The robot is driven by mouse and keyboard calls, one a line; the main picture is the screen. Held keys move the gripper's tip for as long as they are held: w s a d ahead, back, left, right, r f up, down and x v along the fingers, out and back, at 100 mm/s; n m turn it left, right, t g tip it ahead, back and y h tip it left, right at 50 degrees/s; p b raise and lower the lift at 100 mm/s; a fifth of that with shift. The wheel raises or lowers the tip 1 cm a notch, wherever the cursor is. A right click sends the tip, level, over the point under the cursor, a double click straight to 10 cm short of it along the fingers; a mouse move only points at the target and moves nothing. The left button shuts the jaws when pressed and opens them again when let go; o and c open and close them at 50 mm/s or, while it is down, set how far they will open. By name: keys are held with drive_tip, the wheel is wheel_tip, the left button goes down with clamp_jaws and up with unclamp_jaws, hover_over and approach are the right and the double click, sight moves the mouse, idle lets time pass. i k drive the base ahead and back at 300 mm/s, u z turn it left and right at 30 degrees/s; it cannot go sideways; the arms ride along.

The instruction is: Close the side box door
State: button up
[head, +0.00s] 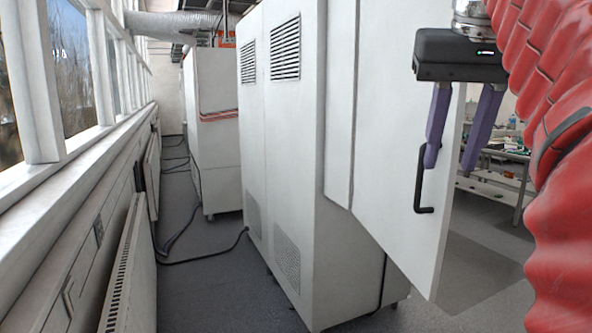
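The side box door (385,140) is a tall white panel at the right of the head view. It stands swung out from the white cabinet, with its free edge toward the right and its lower corner hanging over the floor. A black bar handle (421,185) is fixed near that free edge. My gripper (450,166) has a black body and two purple fingers pointing down.
The white cabinet (290,150) with vents stands left of the door. Another white cabinet (215,160) stands further back. Black cables (200,258) lie on the grey floor. A radiator (125,275) runs along the window wall at left. A workbench (500,180) shows behind the door.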

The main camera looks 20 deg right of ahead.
sight(406, 206)
drive_tip(key=i, duration=1.25)
drive_tip(key=z, duration=1.2)
